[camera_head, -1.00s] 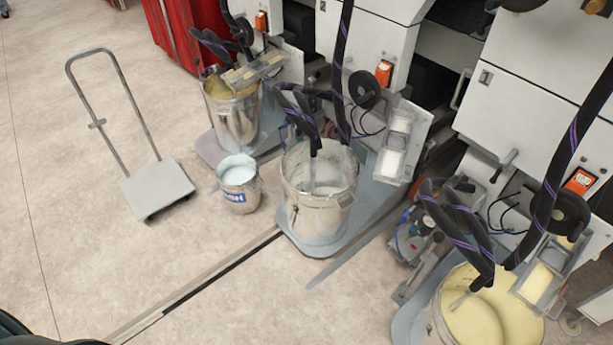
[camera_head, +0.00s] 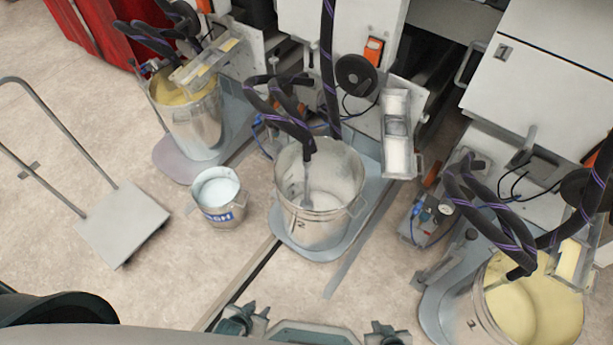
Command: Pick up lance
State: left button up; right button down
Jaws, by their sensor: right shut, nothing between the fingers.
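Lances on black hoses with purple stripes stand in the buckets. The middle lance (camera_head: 307,188) dips into a grey steel bucket (camera_head: 317,228); its lower end is inside. At the left, hoses (camera_head: 150,40) lead to another yellow-filled bucket (camera_head: 193,125); that lance's lower end is hidden. My left gripper (camera_head: 243,314) and right gripper (camera_head: 387,332) show small at the bottom edge, apart from every lance. The right is shut and empty. The left's jaws are too small to judge.
A small pail of pale blue liquid (camera_head: 218,203) stands on the floor left of the middle bucket. A grey hand cart (camera_head: 122,222) is at the left. White machine cabinets (camera_head: 545,75) line the back. Open floor (camera_head: 165,290) lies in front of the pail.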

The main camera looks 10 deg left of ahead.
aim_at(308, 204)
jog(key=i+j+z, duration=0.1)
jog(key=i, duration=0.3)
jog(key=i+j, duration=0.2)
jog(key=i, duration=0.2)
jog(key=z, duration=0.05)
